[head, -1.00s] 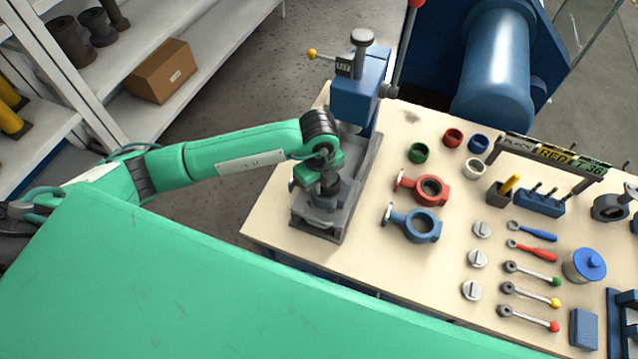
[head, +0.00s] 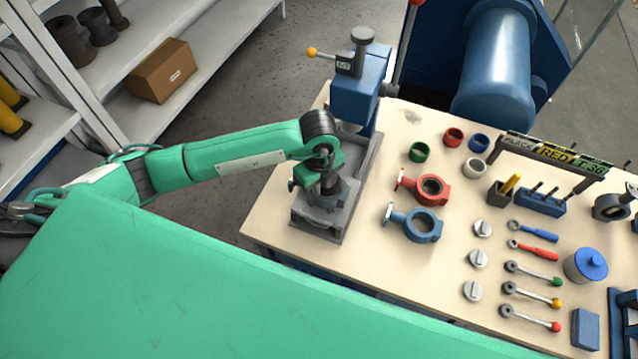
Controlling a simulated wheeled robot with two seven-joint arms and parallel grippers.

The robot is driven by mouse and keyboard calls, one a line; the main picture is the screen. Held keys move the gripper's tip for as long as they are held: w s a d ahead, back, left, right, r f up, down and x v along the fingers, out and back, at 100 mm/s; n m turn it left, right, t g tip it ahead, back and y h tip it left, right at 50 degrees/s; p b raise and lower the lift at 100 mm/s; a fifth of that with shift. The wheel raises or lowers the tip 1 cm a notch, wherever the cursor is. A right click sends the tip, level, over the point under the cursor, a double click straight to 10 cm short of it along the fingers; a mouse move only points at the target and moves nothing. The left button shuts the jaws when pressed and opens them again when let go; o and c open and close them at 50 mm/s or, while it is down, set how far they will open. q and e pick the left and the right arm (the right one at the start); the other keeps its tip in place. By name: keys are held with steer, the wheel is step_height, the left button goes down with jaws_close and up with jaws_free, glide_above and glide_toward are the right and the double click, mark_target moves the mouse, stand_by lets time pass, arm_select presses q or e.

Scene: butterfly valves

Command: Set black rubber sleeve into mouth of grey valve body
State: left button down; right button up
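The grey valve body (head: 324,200) sits on the grey base plate of the press at the left end of the bench. My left gripper (head: 322,182) is right above it, pointing down at its mouth. A dark shape, likely the black rubber sleeve (head: 330,184), shows at the fingers, at the top of the valve body. The arm's wrist covers part of it, so I cannot tell how deep it sits or whether the fingers grip it. My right gripper is not in view.
The blue press (head: 358,92) stands right behind the valve body. Red (head: 430,188) and blue (head: 420,226) valve bodies lie to the right. Green (head: 419,152), red, blue and white sleeves stand farther back. Discs and levers lie farther right. The bench (head: 375,265) is clear at front.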

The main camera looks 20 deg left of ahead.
arm_select(q)
steer(key=shift+s+f+b, duration=0.3)
steer(key=shift+f, duration=0.2)
steer(key=c, duration=1.5)
jaws_free()
steer(key=shift+f, duration=0.15)
steer(key=shift+c, duration=0.2)
steer(key=shift+w+a+r+p, duration=0.1)
steer(key=shift+w+r+p, duration=0.1)
steer(key=shift+r+p, duration=2.15)
steer(key=shift+r, duration=1.5)
steer(key=shift+w, duration=0.1)
